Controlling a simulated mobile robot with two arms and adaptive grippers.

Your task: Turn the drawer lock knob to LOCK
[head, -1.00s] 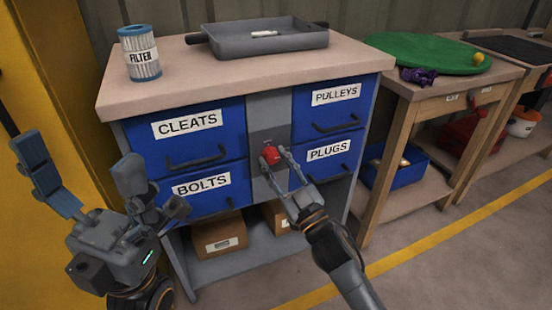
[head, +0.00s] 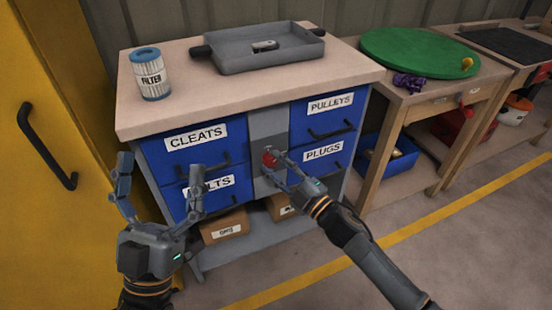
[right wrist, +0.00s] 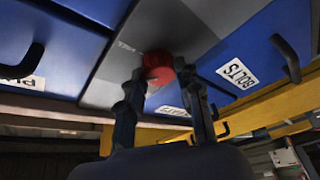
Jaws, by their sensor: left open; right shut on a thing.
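The red drawer lock knob (head: 269,160) sits on the grey centre panel (head: 268,124) between the blue drawers. My right gripper (head: 271,168) is shut on it, with one finger on each side. In the right wrist view the knob (right wrist: 157,64) shows between the two dark fingertips (right wrist: 160,80). Small lettering beside it is too blurred to read, and I cannot tell which mark the knob points at. My left gripper (head: 160,170) is open and empty, in front of the CLEATS drawer (head: 196,145) and BOLTS drawer (head: 226,184).
The grey tray (head: 270,62) and the filter (head: 151,74) stand on the worktop. The PULLEYS drawer (head: 328,117) and PLUGS drawer (head: 324,152) are shut. A wooden table (head: 440,97) stands at right, and a yellow cabinet (head: 50,230) with a black handle at left. The floor at right is clear.

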